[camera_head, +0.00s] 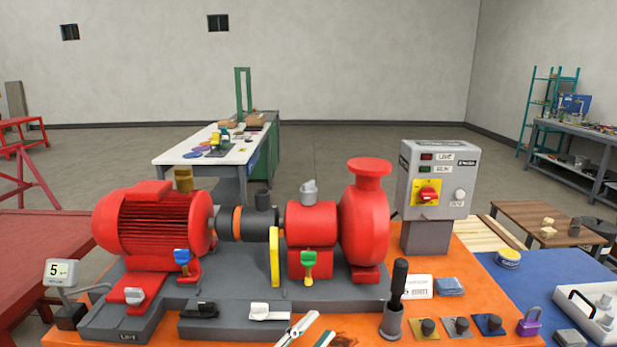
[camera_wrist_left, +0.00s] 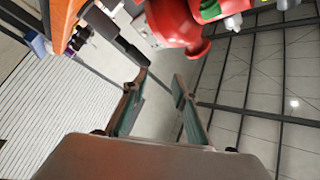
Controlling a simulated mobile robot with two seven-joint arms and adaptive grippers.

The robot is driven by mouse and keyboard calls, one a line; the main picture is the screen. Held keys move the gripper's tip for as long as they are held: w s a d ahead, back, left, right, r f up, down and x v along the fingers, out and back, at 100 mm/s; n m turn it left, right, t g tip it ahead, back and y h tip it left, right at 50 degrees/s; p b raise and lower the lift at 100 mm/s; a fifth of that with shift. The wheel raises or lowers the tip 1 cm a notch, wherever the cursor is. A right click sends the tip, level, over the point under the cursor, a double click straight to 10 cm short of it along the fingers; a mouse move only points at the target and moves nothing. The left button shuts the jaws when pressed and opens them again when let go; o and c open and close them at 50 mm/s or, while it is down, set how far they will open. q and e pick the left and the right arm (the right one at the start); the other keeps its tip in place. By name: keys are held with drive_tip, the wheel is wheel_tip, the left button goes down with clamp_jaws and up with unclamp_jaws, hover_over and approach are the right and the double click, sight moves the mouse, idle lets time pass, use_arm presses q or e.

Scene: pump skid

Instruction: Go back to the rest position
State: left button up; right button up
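My left gripper (camera_head: 310,333) shows at the bottom edge of the head view, in front of the pump skid; only its pale, green-lined finger ends are seen. In the left wrist view the two fingers (camera_wrist_left: 160,100) stand apart with a clear gap and nothing between them, so the gripper is open and empty. My right gripper is in neither view. The red pump (camera_head: 364,222) and red motor (camera_head: 152,225) stand on the grey base plate (camera_head: 235,285), beyond the left gripper.
A black-handled tool (camera_head: 398,285) stands upright in a holder right of the gripper. Several small knobs and a purple padlock (camera_head: 529,322) line the front right. A gauge display (camera_head: 61,272) is at left.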

use_arm(q)
drive_tip(key=s+a+f+n+y, duration=0.2)
drive_tip(key=a+f+n+y, duration=0.25)
drive_tip(key=f, duration=0.25)
drive_tip(key=s+a+f+n+y, duration=0.35)
drive_tip(key=a+f, duration=0.25)
drive_tip(key=f, duration=0.2)
drive_tip(key=s+a+f+n+g+y, duration=0.3)
drive_tip(key=s+a+f+n, duration=0.3)
drive_tip(key=s+a+f, duration=0.4)
drive_tip(key=s+f+g, duration=0.1)
drive_tip(key=s+f, duration=0.2)
drive_tip(key=f, duration=0.1)
drive_tip(key=shift+a+n+g+y, duration=0.3)
drive_tip(key=shift+a+g, duration=0.05)
drive_tip(key=shift+g, duration=0.05)
